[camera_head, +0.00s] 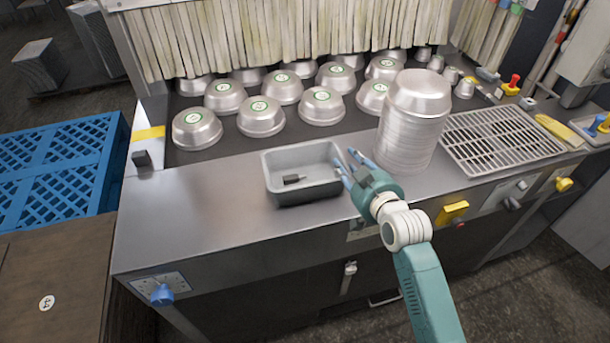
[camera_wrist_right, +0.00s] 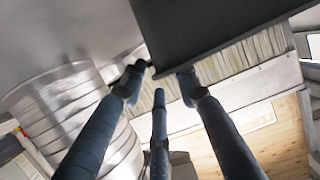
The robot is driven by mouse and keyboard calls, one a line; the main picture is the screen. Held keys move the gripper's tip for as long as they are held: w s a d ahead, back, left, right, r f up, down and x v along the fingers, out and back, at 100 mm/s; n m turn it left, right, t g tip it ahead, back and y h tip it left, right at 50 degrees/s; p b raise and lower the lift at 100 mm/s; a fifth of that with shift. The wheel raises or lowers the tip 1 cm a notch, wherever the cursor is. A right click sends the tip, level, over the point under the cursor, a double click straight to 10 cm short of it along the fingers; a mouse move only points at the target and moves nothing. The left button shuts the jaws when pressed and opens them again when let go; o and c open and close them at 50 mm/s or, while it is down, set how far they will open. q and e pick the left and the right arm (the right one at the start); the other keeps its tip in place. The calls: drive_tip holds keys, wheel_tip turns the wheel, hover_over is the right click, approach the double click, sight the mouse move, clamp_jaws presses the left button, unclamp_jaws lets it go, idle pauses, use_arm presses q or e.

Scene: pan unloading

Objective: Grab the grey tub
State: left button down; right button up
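The grey tub (camera_head: 275,187) is a shallow rectangular container standing upright near the front of the metal counter. A small dark item lies inside it. My right gripper (camera_head: 344,161) is at the tub's right end, with its blue fingers spread by the rim. In the right wrist view, the tub (camera_wrist_right: 225,28) is a dark shape at the top. The fingers of my right gripper (camera_wrist_right: 157,78) are apart there, with tips close to the tub's edge. I cannot tell whether they touch it. My left gripper is not in view.
A tall stack of metal pans (camera_head: 408,135) stands close to the right of my gripper. Several upturned pans (camera_head: 262,117) with green labels lie behind the tub. A metal grate (camera_head: 500,138) is at the right. The counter left of the tub (camera_head: 205,205) is clear.

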sight(341, 158)
drive_tip(key=x, duration=0.2)
drive_tip(key=p+x, duration=0.1)
drive_tip(key=x, duration=0.1)
drive_tip(key=shift+w+a+f, duration=0.2)
drive_tip(key=shift+a+f, duration=0.05)
drive_tip(key=shift+f, duration=0.2)
drive_tip(key=shift+r, duration=0.1)
clamp_jaws()
